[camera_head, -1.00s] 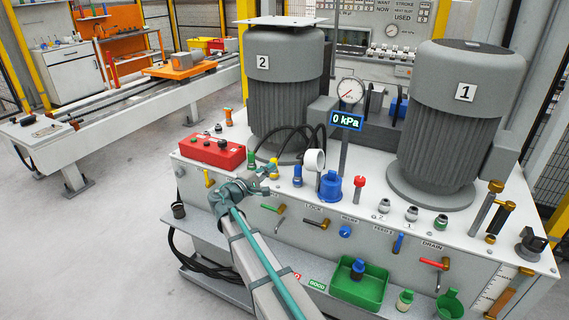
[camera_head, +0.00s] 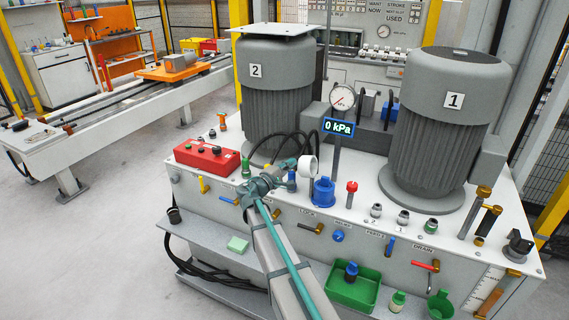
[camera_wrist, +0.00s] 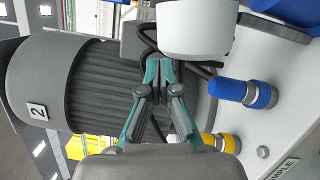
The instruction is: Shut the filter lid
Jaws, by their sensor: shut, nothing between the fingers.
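A white round cap (camera_head: 308,167), which looks like the filter lid, stands tipped up on its side, open. It is beside a blue filter cup (camera_head: 323,190) on the white bench top. In the wrist view the white lid (camera_wrist: 197,28) is at the top, just beyond my fingertips, and part of the blue cup (camera_wrist: 282,8) shows in the top right corner. My gripper (camera_head: 287,165) is shut and empty, just left of the lid. It also shows in the wrist view (camera_wrist: 161,78), fingertips together. I cannot tell whether it touches the lid.
Behind stand the large grey motors 2 (camera_head: 275,110) and 1 (camera_head: 440,130), with black hoses between motor 2 and the lid. A blue-capped plug (camera_wrist: 243,92) and a yellow one (camera_wrist: 220,140) are close to my gripper. A red box (camera_head: 207,156) lies left.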

